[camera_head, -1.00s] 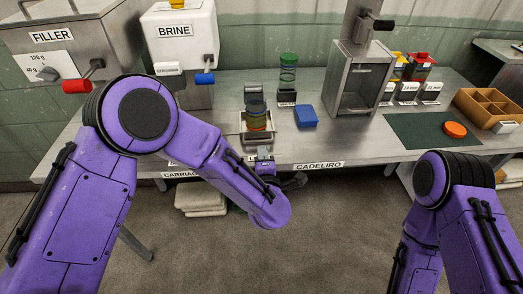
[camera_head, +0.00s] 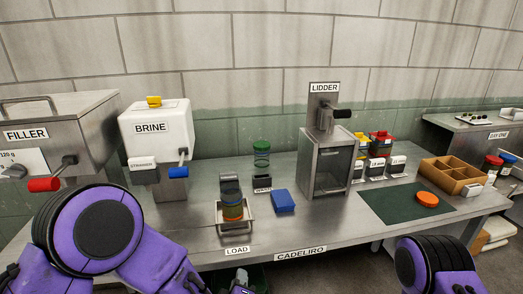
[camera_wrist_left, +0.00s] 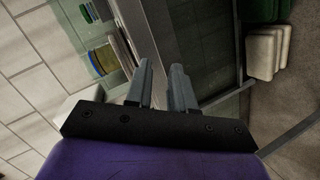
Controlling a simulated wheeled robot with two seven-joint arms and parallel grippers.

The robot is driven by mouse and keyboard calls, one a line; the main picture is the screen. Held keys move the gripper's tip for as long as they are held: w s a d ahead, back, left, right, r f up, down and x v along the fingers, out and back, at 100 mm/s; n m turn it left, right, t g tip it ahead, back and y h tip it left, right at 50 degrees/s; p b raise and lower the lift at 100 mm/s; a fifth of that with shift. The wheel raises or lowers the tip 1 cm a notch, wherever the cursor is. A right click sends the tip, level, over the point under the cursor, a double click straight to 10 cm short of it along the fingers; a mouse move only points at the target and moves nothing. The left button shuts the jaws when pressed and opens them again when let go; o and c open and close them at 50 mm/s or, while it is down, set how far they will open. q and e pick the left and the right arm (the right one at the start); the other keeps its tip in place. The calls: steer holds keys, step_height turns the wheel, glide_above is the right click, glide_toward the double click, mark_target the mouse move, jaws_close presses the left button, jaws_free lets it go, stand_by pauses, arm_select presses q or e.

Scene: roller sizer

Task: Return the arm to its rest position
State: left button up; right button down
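My left arm (camera_head: 100,235) is at the lower left of the head view. Only the top of my left gripper (camera_head: 241,288) shows at the bottom edge, below the LOAD label and in front of the counter. In the left wrist view its two grey fingers (camera_wrist_left: 160,82) are a little apart with nothing between them.
The steel counter (camera_head: 330,222) carries the brine tank (camera_head: 158,128), lidder (camera_head: 326,160), blue block (camera_head: 283,201), green mat (camera_head: 385,207) with an orange lid (camera_head: 427,199), and a divided box (camera_head: 455,172). The counter's front edge is near my left gripper.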

arm_select(q)
steer(key=s+a+f+m+g, duration=0.6)
steer(key=s+a+f, duration=0.75)
steer(key=f, duration=0.25)
steer(key=s+a+f+g+y, duration=0.1)
steer(key=s+a+f+g, duration=0.1)
steer(key=s+a, duration=0.3)
steer(key=s+a+f+g+y, duration=0.1)
steer(key=s+a+f+g, duration=0.1)
steer(key=s+a, duration=0.3)
steer(key=s, duration=0.4)
steer(key=shift+a+f+g+y, duration=0.25)
steer(key=shift+f+g+y, duration=0.05)
